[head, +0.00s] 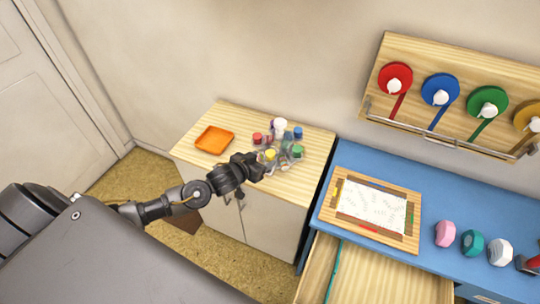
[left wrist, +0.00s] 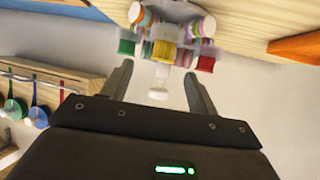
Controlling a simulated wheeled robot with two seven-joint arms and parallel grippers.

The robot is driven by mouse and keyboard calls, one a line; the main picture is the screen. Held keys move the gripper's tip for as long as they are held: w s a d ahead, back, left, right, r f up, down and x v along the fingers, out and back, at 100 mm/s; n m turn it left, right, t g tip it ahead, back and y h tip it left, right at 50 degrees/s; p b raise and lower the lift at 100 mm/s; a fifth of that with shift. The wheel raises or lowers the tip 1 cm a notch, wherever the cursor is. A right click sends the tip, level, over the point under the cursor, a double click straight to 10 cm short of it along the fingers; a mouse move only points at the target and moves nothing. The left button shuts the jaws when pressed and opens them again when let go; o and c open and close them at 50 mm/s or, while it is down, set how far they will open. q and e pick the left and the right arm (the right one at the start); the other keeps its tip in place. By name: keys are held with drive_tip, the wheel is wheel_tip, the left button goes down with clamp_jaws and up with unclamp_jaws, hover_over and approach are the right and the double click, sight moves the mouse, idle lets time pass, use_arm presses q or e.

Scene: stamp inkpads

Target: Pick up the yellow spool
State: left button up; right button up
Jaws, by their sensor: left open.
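The yellow spool (head: 270,154) is at the near side of a clustered spool holder on the small wooden-topped cabinet. My left gripper (head: 256,166) is just to the near left of it, its fingers hard to make out from here. In the left wrist view, the yellow spool (left wrist: 163,49) appears just beyond and roughly between the spread fingertips of my left gripper (left wrist: 158,72). The gripper is open and holds nothing. Red (head: 257,138), blue (head: 298,132) and green (head: 298,151) spools are on the same holder. My right gripper is not in view.
An orange tray (head: 214,139) lies left of the holder. A blue table (head: 345,160) to the right bears a framed board (head: 412,234) and several coloured knobs. Tape reels hang on a wooden wall rack (head: 420,60). A drawer (head: 385,280) stands open at the front.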

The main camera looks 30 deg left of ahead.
sight(269, 154)
use_arm(q)
drive_tip(key=shift+w, duration=0.3)
drive_tip(key=p+x, duration=0.2)
drive_tip(key=x, duration=0.2)
drive_tip(key=shift+w+a+f, duration=0.1)
drive_tip(key=shift+w+a, duration=0.05)
drive_tip(key=shift+w+f, duration=0.2)
drive_tip(key=c, duration=0.9)
drive_tip(key=shift+c, duration=0.8)
drive_tip(key=shift+r, duration=0.1)
